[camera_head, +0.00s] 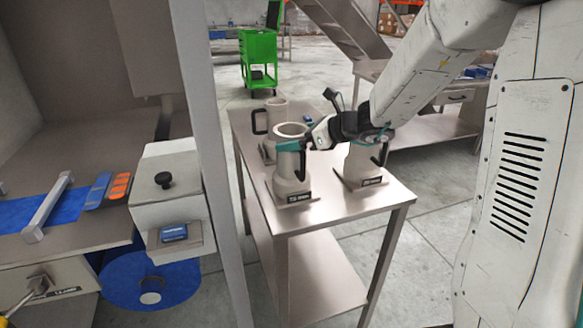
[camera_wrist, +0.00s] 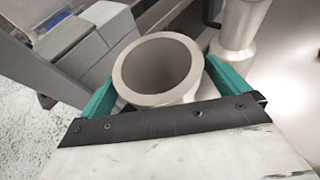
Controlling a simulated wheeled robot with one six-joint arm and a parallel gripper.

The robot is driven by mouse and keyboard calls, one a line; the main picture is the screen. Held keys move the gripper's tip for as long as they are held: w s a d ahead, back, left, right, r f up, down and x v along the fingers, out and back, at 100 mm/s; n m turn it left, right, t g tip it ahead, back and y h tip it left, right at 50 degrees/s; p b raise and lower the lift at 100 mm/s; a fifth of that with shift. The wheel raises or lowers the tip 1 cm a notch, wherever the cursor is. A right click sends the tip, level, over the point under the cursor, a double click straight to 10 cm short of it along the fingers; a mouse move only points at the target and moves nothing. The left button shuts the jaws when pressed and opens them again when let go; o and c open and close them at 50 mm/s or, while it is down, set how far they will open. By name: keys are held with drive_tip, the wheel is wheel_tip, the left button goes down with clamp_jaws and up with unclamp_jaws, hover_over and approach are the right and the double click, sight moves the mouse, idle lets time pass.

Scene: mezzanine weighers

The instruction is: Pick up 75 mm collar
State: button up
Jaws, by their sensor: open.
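A beige-grey collar (camera_head: 291,180), an upright hollow cylinder on a square base, stands at the front left of the metal table. The small label on its base looks like "75 mm", but it is hard to read. My gripper (camera_head: 296,141) is at the collar's upper rim, with teal fingers open. In the wrist view the collar (camera_wrist: 122,72) shows its round open mouth between the two fingers of my gripper (camera_wrist: 161,76). One finger lies on each side; I cannot tell whether they touch it. The collar's lower body is hidden in that view.
A similar labelled collar (camera_head: 363,163) stands close on the right, and another handled one (camera_head: 276,107) at the back left. The metal table (camera_head: 323,205) has bare room at its front. A grey post (camera_head: 208,130) and a bench with a white box (camera_head: 168,190) stand left.

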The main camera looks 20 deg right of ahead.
drive_tip(key=shift+c, duration=0.3)
drive_tip(key=c, duration=1.7)
drive_tip(key=shift+r, duration=0.1)
drive_tip(key=shift+c, duration=0.2)
